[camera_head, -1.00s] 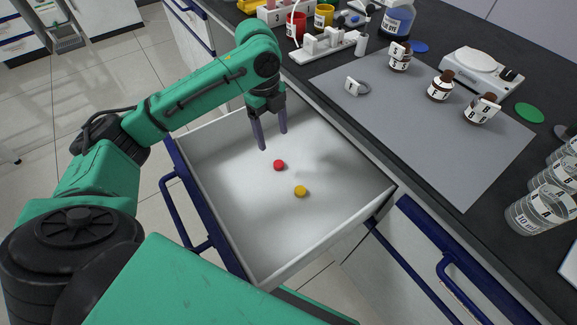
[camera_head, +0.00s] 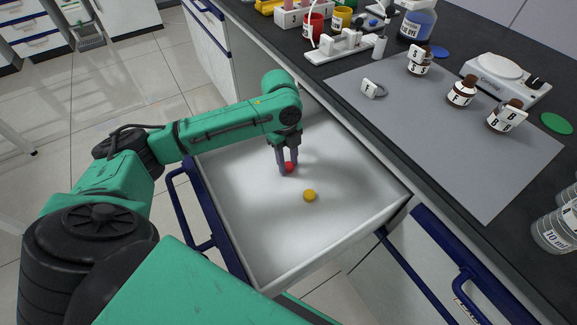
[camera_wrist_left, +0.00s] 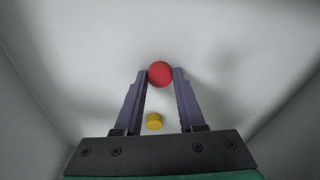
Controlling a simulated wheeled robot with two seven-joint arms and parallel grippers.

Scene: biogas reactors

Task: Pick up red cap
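The red cap (camera_head: 289,167) is between the fingertips of my left gripper (camera_head: 288,169), inside the open white drawer (camera_head: 250,225). In the left wrist view the red cap (camera_wrist_left: 160,74) fills the gap between the two purple-grey fingertips of the left gripper (camera_wrist_left: 161,75), which touch it on both sides. It looks larger there than the yellow cap; its exact height above the drawer floor is hard to tell. My right gripper is not in view.
A yellow cap (camera_head: 309,196) lies on the drawer floor close by. The drawer walls surround the gripper. The bench beside it holds a grey mat (camera_head: 450,150), brown bottles (camera_head: 462,93), a scale (camera_head: 505,75) and glass beakers (camera_head: 553,232).

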